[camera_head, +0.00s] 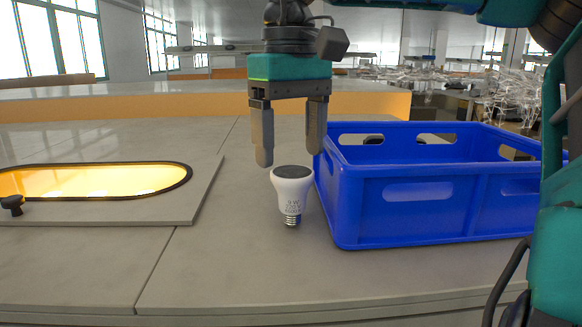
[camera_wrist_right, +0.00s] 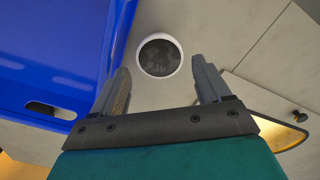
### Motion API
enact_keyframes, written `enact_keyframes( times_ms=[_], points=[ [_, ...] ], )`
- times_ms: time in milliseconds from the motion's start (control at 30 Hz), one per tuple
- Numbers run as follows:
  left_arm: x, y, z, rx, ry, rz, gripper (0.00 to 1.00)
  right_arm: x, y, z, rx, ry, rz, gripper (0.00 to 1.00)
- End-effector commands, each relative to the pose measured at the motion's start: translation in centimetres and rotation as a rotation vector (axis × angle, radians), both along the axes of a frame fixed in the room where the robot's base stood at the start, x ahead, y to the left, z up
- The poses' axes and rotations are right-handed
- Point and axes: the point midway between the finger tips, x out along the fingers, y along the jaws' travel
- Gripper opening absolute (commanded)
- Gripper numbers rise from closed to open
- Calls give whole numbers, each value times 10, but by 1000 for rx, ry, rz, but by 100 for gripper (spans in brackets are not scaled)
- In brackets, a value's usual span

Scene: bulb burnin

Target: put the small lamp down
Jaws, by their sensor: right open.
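The small lamp (camera_head: 291,194) is a white bulb with a dark grey top face and a metal screw base. It stands upright, base down, on the grey table, just left of the blue crate. My right gripper (camera_head: 289,157) points down above the lamp with its fingers apart and nothing between them. In the right wrist view, the lamp's round top (camera_wrist_right: 159,56) shows beyond the open fingertips (camera_wrist_right: 159,75). My left gripper is not in view.
The blue crate (camera_head: 436,212) stands close to the lamp on its right. A raised panel with a glowing oval window (camera_head: 205,192) and a black knob (camera_head: 12,204) lies at the left. The table between panel and lamp is clear.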

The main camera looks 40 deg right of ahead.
Motion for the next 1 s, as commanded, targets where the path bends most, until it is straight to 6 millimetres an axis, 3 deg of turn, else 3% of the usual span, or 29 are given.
enact_keyframes(
  times_ms=[100,300,367,567,667,1000],
  points=[
    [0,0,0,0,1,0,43,1,0,28,0,-4,-1,77],
    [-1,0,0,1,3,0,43,0,0,60,0,-1,0,77],
    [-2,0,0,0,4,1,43,0,0,66,0,-1,0,77],
    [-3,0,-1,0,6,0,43,0,1,73,0,0,-82,92],
    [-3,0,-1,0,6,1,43,0,1,72,0,1,-235,92],
    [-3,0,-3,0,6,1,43,0,3,70,-2,0,-973,92]
  ],
)
